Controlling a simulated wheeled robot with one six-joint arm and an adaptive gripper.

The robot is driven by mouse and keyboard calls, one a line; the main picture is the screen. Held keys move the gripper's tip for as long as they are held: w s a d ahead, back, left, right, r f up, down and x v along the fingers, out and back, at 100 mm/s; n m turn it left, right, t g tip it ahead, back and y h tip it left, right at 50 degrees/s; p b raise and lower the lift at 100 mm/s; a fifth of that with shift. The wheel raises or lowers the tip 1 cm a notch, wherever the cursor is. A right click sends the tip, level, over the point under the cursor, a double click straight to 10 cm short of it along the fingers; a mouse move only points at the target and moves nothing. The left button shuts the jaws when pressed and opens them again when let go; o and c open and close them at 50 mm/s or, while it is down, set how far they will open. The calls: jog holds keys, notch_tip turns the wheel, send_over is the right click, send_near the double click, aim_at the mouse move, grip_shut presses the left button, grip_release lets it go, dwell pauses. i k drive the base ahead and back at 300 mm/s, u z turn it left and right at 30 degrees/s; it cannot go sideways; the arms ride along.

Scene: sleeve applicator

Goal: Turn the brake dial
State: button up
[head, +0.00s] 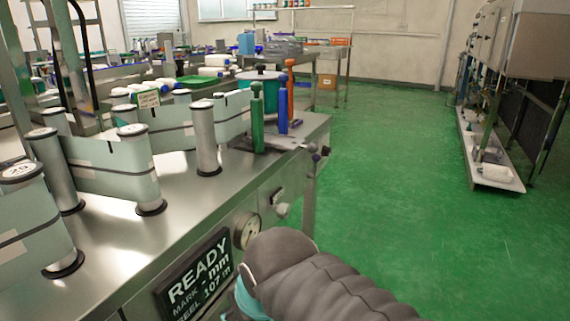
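A steel machine (200,215) fills the left side of the head view. On its front face is a round pale dial (246,229) with small marks and a dark pointer, just right of the lit screen. My arm hides its lower right edge. To its right sits a small grey knob (283,210) below a dark label plate (277,195). I cannot read the label, so I cannot tell which of the two is the brake dial. My dark ribbed arm crosses the bottom middle in front of the panel. My gripper's fingers do not show.
A black screen (199,278) reads READY, mm and 107 m. Film runs around upright steel rollers (206,140) on the machine top. Green (257,120), blue and orange upright pieces stand at its far end. The green floor (410,190) to the right is clear up to a low white tray (497,176).

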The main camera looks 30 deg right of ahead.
aim_at(326, 151)
jog(key=k, duration=1.3)
jog(key=z, duration=0.6)
jog(key=i, duration=0.6)
jog(key=z, duration=0.45)
jog(key=i, duration=0.8)
jog(key=u, duration=0.25)
